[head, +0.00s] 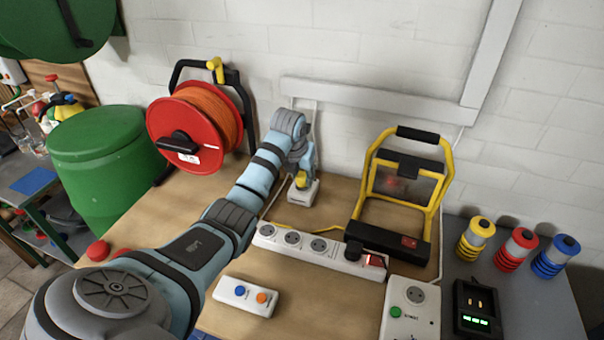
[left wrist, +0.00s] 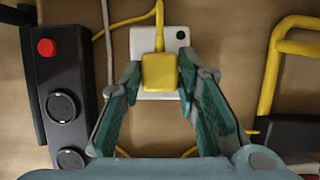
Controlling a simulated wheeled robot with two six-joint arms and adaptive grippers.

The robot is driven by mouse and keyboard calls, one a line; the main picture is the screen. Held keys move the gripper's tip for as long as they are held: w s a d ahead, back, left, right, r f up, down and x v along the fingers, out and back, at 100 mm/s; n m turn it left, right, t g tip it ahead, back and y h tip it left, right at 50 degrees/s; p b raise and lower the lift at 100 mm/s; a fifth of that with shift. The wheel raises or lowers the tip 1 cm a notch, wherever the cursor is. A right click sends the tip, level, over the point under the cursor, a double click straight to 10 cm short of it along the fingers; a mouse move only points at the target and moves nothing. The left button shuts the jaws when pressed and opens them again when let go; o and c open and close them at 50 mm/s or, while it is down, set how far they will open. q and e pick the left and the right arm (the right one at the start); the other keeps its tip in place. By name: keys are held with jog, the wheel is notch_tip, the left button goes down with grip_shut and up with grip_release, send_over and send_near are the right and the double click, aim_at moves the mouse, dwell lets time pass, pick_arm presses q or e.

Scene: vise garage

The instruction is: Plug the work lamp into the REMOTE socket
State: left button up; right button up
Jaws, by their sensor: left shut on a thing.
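My left gripper (head: 302,180) reaches across the bench and is shut on a yellow plug (left wrist: 160,72). In the left wrist view the plug sits between the fingertips, over a small white box (left wrist: 145,42), with a yellow cable running up from it. The box also shows in the head view (head: 302,194). The plug hides the box's face, so I cannot tell whether it is seated. The yellow-framed work lamp (head: 400,190) stands to the right. A white socket box (head: 410,312) with a green button is at the front right; its small lettering is unclear. My right gripper is not in view.
A white power strip (head: 322,254) with a black plug (head: 353,250) crosses the bench. A two-button remote (head: 246,296) lies in front. A red cable reel (head: 188,130) stands at back left. A dark socket strip (left wrist: 62,90) is left of the gripper in the wrist view.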

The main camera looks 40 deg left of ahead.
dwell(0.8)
pick_arm(q)
jog(key=shift+f, duration=0.65)
jog(key=o, duration=1.2)
jog(key=shift+c, duration=0.2)
jog(key=shift+r, duration=0.1)
jog(key=v, duration=0.7)
jog(key=shift+r, duration=0.15)
jog(key=shift+s+d, duration=0.1)
